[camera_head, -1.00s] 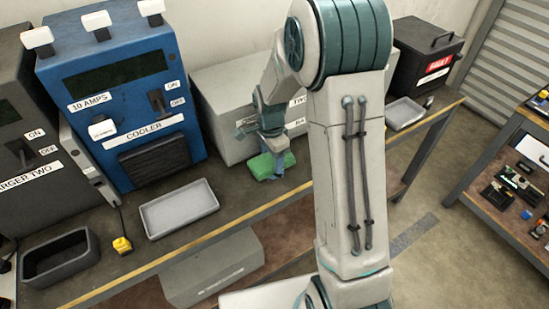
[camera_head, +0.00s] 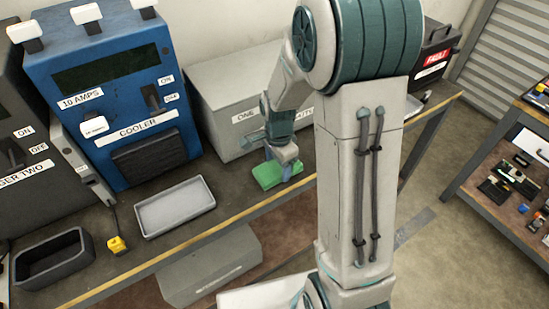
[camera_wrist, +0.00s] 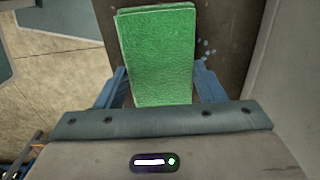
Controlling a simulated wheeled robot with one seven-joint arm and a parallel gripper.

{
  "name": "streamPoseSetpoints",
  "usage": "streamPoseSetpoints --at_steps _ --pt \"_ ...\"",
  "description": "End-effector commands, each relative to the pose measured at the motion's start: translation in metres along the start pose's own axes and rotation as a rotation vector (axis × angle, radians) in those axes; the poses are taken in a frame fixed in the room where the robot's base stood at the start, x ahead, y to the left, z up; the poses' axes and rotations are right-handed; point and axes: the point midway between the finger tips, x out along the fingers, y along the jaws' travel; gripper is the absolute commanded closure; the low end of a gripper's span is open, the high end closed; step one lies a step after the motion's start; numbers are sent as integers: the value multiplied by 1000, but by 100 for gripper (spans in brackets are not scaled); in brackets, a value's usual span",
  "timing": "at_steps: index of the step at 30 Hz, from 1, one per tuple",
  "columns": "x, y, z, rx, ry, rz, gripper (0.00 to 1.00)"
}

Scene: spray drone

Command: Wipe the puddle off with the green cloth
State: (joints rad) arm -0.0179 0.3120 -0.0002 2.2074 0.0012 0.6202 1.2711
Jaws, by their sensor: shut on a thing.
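The green cloth (camera_head: 267,176) is a flat folded pad on the bench, in front of the grey box. In the wrist view the cloth (camera_wrist: 157,50) fills the space between the two blue fingers of my gripper (camera_wrist: 160,88) and reaches out beyond them. My gripper (camera_head: 288,168) is shut on the cloth and holds it low, at or near the bench top. A few small bluish drops (camera_wrist: 206,47) lie on the dark surface just right of the cloth in the wrist view. Any liquid under the cloth is hidden.
The grey box (camera_head: 235,95) stands close behind my gripper. The blue cooler unit (camera_head: 115,100) is to the left. A pale tray (camera_head: 173,207) and a dark bin (camera_head: 55,262) sit along the bench's front. My arm hides part of the bench at right.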

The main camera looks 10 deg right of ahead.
Motion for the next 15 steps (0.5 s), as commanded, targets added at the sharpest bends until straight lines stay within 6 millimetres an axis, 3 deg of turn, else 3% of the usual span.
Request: streamPoseSetpoints --at_steps 6,15 --pt "1 16 0 3 -2 6 55" --pt "0 17 0 3 -2 6 55"
